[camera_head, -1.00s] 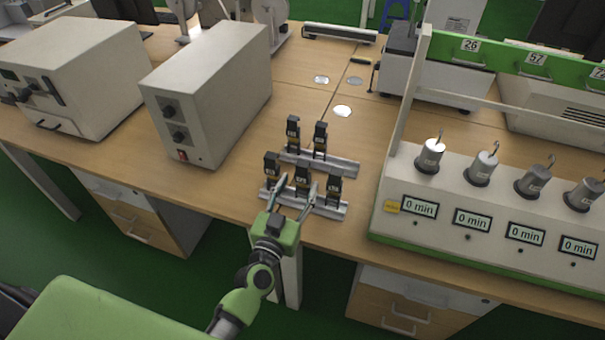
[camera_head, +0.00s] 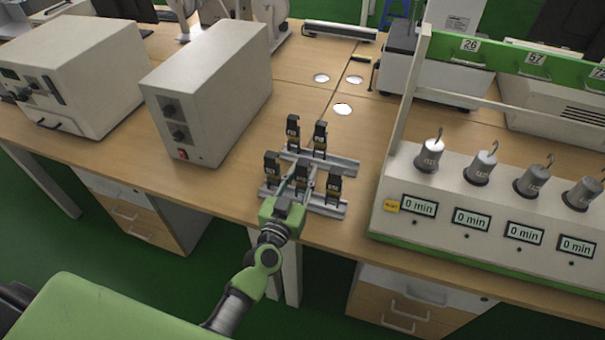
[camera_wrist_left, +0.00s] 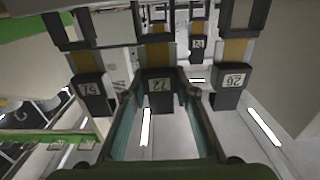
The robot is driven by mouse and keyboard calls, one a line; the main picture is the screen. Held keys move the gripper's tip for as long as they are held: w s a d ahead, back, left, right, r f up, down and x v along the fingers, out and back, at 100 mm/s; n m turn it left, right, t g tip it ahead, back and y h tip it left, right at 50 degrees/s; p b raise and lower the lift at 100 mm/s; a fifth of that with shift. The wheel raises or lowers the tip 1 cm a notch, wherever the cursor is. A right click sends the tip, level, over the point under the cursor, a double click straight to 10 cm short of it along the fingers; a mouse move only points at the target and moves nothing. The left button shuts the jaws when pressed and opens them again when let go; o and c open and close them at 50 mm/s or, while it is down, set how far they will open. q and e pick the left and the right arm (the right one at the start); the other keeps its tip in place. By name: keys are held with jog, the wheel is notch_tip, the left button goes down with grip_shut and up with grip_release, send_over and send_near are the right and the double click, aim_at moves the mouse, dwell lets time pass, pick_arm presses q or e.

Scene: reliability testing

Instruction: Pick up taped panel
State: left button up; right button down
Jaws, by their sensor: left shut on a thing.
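Several dark taped panels with tan tape stand upright on two metal rails in the middle of the table. The middle panel of the front row (camera_head: 303,176) also shows in the left wrist view (camera_wrist_left: 159,87), with a number label on its dark end block. My left gripper (camera_head: 297,184) reaches over the front rail (camera_head: 325,208) and is shut on this panel. In the left wrist view its fingers (camera_wrist_left: 160,97) lie on both sides of the block. The panel still stands among its neighbours. My right gripper is not in view.
Neighbouring front panels stand close on the left (camera_head: 271,167) and right (camera_head: 334,188). Two more stand on the back rail (camera_head: 340,165). A grey box instrument (camera_head: 210,95) is to the left. A test rack with hanging weights and timers (camera_head: 480,210) is to the right.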

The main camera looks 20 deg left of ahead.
aim_at(301, 168)
pick_arm(q)
jog(key=shift+r+p, duration=0.7)
notch_tip(301, 168, up, 2)
jog(key=shift+r+p, duration=0.1)
jog(key=shift+p, duration=1)
jog(key=s+r+p, duration=0.9)
jog(key=s+p, duration=0.3)
jog(key=s, duration=0.2)
jog(key=shift+a+r, duration=0.15)
jog(key=shift+r, duration=0.05)
